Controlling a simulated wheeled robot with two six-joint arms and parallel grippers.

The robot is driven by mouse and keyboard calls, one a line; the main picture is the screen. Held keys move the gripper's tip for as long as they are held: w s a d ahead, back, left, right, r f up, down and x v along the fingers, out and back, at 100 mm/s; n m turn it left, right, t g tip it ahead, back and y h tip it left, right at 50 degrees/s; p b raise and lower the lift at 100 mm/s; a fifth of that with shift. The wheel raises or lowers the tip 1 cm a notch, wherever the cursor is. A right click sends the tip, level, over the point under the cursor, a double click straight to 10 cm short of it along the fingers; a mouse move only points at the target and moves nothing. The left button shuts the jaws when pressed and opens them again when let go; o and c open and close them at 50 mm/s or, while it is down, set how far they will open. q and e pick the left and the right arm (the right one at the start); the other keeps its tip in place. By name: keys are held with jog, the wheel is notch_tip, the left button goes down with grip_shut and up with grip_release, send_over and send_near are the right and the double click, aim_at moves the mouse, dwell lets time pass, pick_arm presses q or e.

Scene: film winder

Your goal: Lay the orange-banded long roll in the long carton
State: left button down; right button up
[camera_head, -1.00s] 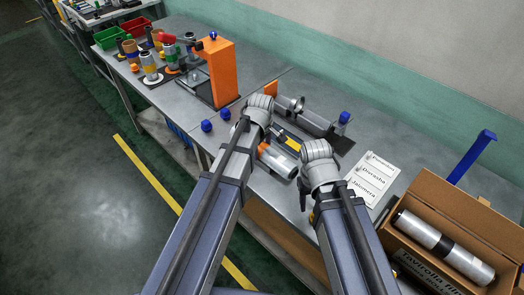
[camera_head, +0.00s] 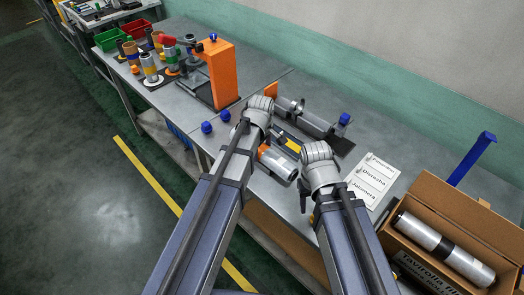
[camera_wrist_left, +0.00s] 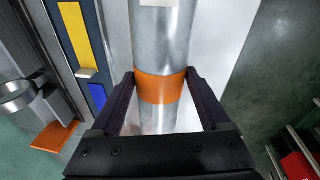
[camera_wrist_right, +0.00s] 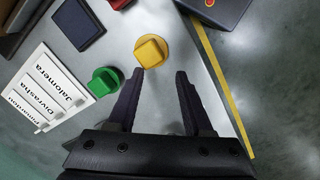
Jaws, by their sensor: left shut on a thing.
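The orange-banded long roll (camera_head: 281,166) is a silver cylinder at the front of the bench, partly hidden by my left arm. In the left wrist view its orange band (camera_wrist_left: 160,88) lies between the fingers of my left gripper (camera_wrist_left: 160,92), which is shut on it. The long carton (camera_head: 420,187) stands open at the right of the head view. A silver roll with a black band (camera_head: 442,247) lies inside it. My right gripper (camera_wrist_right: 156,78) is open and empty above the bench; its fingers are hidden in the head view.
A winder with a shaft (camera_head: 312,122) stands behind my grippers. A name card (camera_head: 372,182) lies left of the carton, and a blue post (camera_head: 472,158) rises behind it. Green (camera_wrist_right: 103,82) and yellow (camera_wrist_right: 150,51) knobs are beyond my right fingers. An orange stand (camera_head: 222,75) is at the left.

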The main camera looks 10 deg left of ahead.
aim_at(262, 147)
pick_arm(q)
notch_tip(262, 147, up, 10)
jog(key=p, duration=1)
pick_arm(e)
notch_tip(262, 147, up, 10)
